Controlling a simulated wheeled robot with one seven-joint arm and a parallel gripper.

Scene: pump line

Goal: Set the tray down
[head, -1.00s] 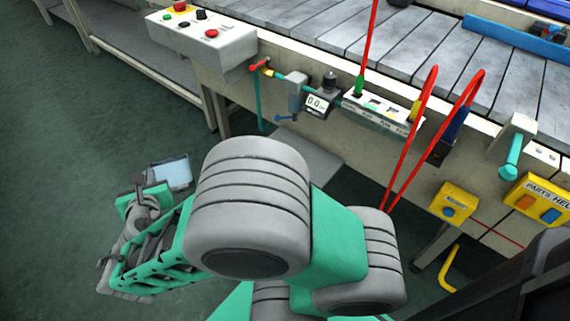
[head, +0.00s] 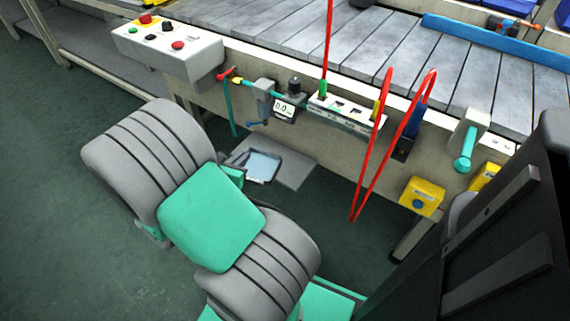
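A small pale blue-grey tray (head: 263,166) shows just beyond my arm, below the front of the conveyor. It overlaps a flat grey plate (head: 294,172) in the picture. I cannot tell whether it rests on the plate or is held above it. A green part at the end of my arm, by my gripper (head: 240,180), is beside the tray's left edge. My arm hides most of the gripper, and its fingers cannot be made out.
The conveyor (head: 340,40) runs across the top. On its front are a control box (head: 168,48), a gauge (head: 285,106), a valve manifold (head: 345,112), looping red hoses (head: 372,170) and a yellow button box (head: 422,196). Green floor is open at the left.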

